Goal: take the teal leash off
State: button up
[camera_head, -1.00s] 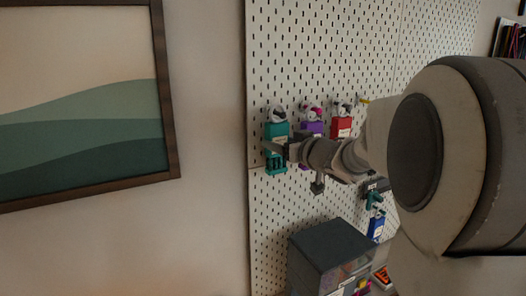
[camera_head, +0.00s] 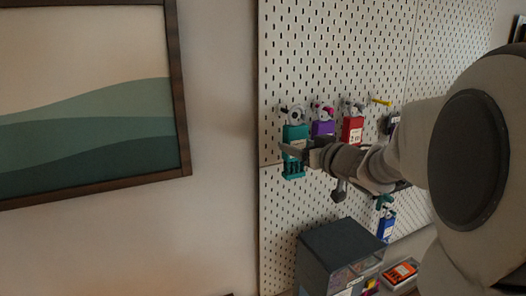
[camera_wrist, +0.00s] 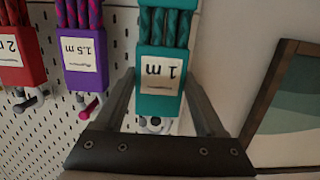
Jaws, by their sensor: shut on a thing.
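The teal leash (camera_head: 294,136) is upright at the left end of the row on the pegboard, and its "1 m" label shows in the wrist view (camera_wrist: 162,72), which is upside down. My gripper (camera_wrist: 160,88) is shut on the teal leash, one finger on each side of its card. In the head view my gripper (camera_head: 297,152) is at the leash's lower half and partly covers it. White and grey clip parts (camera_head: 292,113) show above the card. I cannot tell whether a peg is still in its loop.
A purple leash (camera_head: 322,128) hangs close beside it, then a red leash (camera_head: 352,130) and a yellow hook (camera_head: 381,101). Below stand a dark cabinet (camera_head: 338,240) and a blue item (camera_head: 387,228). A framed picture (camera_head: 183,120) is on the wall at left.

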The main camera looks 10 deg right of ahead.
jog(key=shift+f+p+v, duration=0.1)
jog(key=shift+p+v, duration=0.15)
jog(key=shift+v, duration=0.6)
jog(key=shift+f+p+v, duration=0.15)
jog(key=shift+p+v, duration=0.05)
jog(key=shift+v, duration=0.6)
